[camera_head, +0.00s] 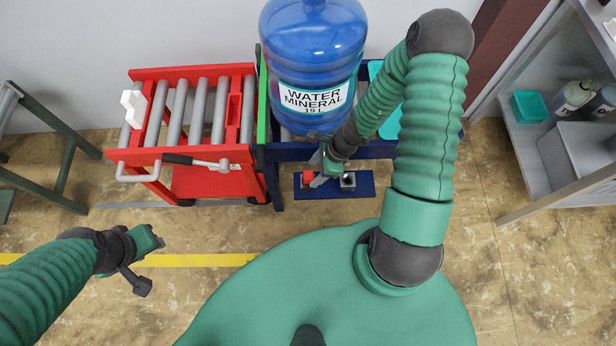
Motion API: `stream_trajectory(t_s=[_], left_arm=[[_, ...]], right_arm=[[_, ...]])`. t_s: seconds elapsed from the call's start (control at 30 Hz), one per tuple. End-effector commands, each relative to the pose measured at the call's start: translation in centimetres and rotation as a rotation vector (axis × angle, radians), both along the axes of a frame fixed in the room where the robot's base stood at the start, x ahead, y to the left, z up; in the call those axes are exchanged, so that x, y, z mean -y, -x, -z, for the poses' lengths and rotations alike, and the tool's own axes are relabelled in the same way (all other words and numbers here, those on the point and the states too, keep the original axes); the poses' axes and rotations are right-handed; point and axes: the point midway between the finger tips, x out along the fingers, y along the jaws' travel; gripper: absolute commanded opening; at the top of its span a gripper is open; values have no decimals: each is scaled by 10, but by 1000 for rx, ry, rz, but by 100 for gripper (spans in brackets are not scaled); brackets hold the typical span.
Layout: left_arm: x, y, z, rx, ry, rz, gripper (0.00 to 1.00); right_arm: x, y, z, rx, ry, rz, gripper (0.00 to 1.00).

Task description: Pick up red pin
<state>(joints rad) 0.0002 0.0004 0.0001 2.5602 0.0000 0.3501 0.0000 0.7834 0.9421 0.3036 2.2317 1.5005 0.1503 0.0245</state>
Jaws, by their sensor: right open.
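A small red piece (308,176), which looks like the red pin, shows low at the front of the blue conveyor frame, by a dark blue plate (358,189). My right gripper (322,172) reaches down over this spot, open, right beside the red piece and partly covering it. I cannot tell whether they touch. My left gripper (150,264) is open and empty over the floor at the lower left, well away from the pin.
A blue water jug (312,85) stands on the conveyor just behind my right gripper. A red roller cart (205,155) with a grey-and-black handle (195,162) stands to the left. A grey shelf (530,140) stands at the right. The floor in front is clear.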

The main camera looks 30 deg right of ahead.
Motion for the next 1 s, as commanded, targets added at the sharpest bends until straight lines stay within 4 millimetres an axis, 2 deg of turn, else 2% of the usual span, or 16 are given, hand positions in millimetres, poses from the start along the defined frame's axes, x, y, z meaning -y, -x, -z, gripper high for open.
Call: stream_trajectory(t_s=[0.03,0.13,0.27,0.33,0.63,1.0], left_arm=[[0,0,7,0,0,1,36],[0,0,11,1,0,1,36],[0,0,22,1,0,0,36],[0,0,35,1,0,0,36],[0,0,35,1,0,0,36],[0,0,35,1,0,0,36]], right_arm=[[-2,-1,7,1,-1,-1,56],[-5,-4,15,0,1,-2,56],[-11,-14,37,-1,2,-3,56],[-14,-17,51,1,4,-5,56],[-15,-18,53,2,2,-3,55],[-16,-18,52,1,3,-3,7]])
